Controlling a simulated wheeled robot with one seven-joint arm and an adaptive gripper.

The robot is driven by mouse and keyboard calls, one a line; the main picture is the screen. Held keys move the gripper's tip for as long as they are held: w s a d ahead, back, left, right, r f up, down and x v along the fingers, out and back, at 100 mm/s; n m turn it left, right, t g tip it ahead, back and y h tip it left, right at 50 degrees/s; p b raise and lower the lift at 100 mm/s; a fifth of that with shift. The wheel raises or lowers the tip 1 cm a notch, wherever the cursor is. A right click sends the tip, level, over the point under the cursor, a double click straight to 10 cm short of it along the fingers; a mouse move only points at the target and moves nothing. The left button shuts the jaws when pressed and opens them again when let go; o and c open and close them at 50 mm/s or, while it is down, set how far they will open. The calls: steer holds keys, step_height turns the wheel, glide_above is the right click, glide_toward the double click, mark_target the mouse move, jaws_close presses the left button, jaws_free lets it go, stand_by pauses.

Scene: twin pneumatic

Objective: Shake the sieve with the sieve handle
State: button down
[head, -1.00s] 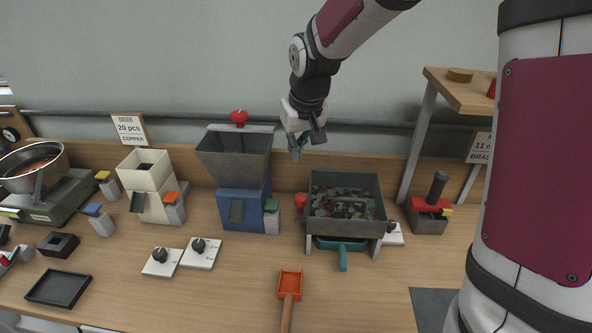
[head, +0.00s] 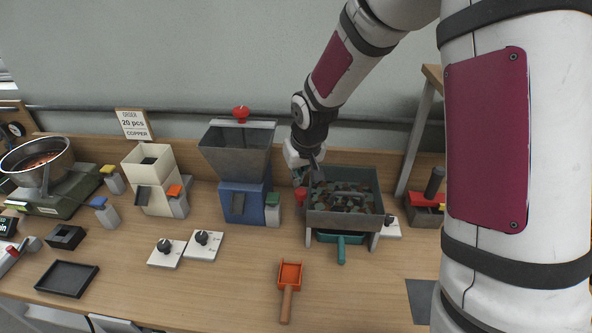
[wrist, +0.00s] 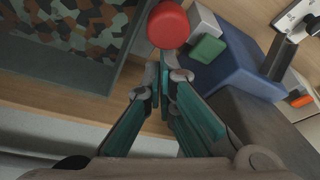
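The sieve (head: 342,219) is a grey tray on short legs holding many coin-like pieces. It also shows at the upper left of the wrist view (wrist: 122,65). The sieve handle (head: 300,196) is a red knob at its left side, and it shows round at the top of the wrist view (wrist: 168,25). My gripper (head: 306,178) is above and behind the handle, by the sieve's back left corner. In the wrist view its teal-padded fingertips (wrist: 168,72) are close together, with nothing seen between them. The knob lies just beyond the tips, apparently not gripped.
A blue-based hopper (head: 238,170) stands left of the sieve, with a green block (head: 272,199) between them. A teal scoop-like tray (head: 341,243) sits below the sieve. An orange scoop (head: 289,278) lies in front.

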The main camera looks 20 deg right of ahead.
mark_target(296, 211)
steer(key=s, duration=0.1)
steer(key=s+a, duration=0.1)
steer(key=s, duration=0.1)
steer(key=s+a+p, duration=0.1)
steer(key=s, duration=0.1)
steer(key=shift+s, duration=0.15)
stand_by(0.4)
